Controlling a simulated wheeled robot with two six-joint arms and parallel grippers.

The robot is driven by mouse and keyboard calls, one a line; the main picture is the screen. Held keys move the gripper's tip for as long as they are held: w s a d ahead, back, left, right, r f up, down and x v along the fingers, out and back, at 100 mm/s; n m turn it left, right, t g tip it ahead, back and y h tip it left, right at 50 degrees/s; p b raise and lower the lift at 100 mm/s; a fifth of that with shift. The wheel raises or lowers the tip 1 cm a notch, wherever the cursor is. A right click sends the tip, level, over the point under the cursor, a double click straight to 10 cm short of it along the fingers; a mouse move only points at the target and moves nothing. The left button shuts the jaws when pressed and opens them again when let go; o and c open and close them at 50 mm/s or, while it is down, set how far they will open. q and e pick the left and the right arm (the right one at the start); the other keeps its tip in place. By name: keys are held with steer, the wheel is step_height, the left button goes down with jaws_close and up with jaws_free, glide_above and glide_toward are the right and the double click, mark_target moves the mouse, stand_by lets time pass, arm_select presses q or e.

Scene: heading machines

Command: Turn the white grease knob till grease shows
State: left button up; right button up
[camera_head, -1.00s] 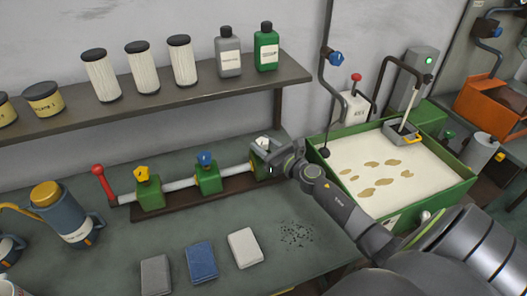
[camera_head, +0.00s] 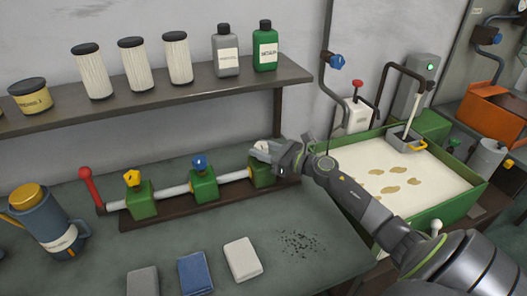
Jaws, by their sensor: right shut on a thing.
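The white grease knob (camera_head: 261,146) sits on top of the rightmost green block (camera_head: 262,172) of a grease manifold on the bench. My right gripper (camera_head: 268,151) reaches in from the right and is shut on the white knob, its fingers hiding much of it. The same manifold carries a yellow knob (camera_head: 131,177) and a blue knob (camera_head: 199,161) on green blocks, joined by a pale pipe, with a red lever (camera_head: 86,176) at its left end. I make out no grease at the white knob's block. My left gripper does not show.
A shelf (camera_head: 150,96) with filters and bottles hangs above the manifold. Grey, blue and white cloths (camera_head: 242,259) lie in front, near dark specks. A blue jug (camera_head: 55,225) stands left.

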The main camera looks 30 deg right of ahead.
steer(key=shift+r, duration=0.1)
steer(key=o, duration=1)
steer(key=shift+w, duration=0.1)
steer(key=shift+c, duration=0.2)
steer(key=shift+s+d+f, duration=0.15)
steer(key=shift+s+f, duration=0.05)
steer(key=shift+s, duration=0.25)
steer(key=b+v, duration=0.1)
steer(key=v, duration=1.5)
steer(key=shift+s, duration=0.25)
steer(key=shift+d+r, duration=0.1)
steer(key=shift+d, duration=0.05)
